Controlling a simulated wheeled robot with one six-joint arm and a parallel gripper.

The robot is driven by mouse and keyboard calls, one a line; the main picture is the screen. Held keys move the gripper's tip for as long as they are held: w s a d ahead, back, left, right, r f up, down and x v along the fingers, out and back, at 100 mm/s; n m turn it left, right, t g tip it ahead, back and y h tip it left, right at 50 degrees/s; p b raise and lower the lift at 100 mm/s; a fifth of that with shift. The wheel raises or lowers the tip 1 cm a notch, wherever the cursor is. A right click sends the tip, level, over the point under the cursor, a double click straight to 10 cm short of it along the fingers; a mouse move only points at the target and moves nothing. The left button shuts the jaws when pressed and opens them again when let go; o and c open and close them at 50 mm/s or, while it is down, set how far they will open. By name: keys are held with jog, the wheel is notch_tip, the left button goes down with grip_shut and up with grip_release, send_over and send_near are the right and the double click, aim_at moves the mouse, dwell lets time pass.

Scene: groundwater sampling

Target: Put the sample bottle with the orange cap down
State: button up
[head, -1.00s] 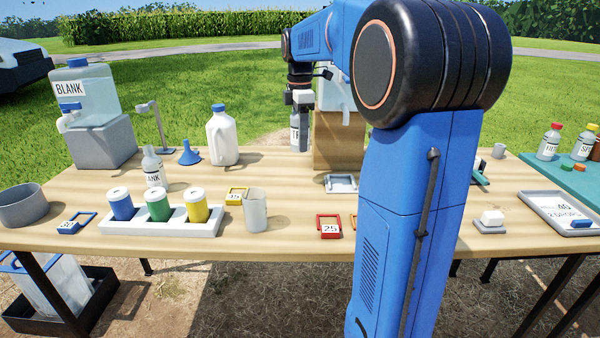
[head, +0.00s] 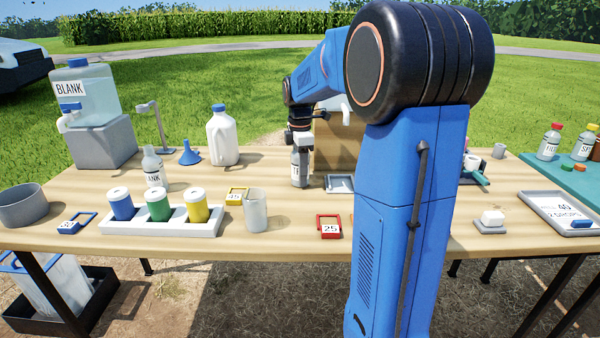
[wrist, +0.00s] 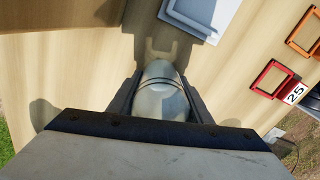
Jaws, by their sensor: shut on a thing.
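A clear grey sample bottle (head: 299,170) with a white label, partly readable as "TR", stands upright at the back middle of the wooden table. Its base is at the tabletop or just above it; I cannot tell which. My gripper (head: 301,146) is shut on its upper part from above. In the wrist view the bottle's pale rounded body (wrist: 161,98) sits between both fingers. No orange cap shows on it in either view; its top is hidden by my gripper.
A grey tray (head: 340,184) lies just right of the bottle, with a brown box (head: 340,148) behind. A red frame marked 25 (head: 328,226) and a clear beaker (head: 256,210) stand nearer the front. Bare wood (head: 270,178) lies left of the bottle.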

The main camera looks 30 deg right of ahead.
jog(key=shift+f, duration=0.1)
jog(key=o, duration=1.1)
jog(key=shift+c, duration=0.2)
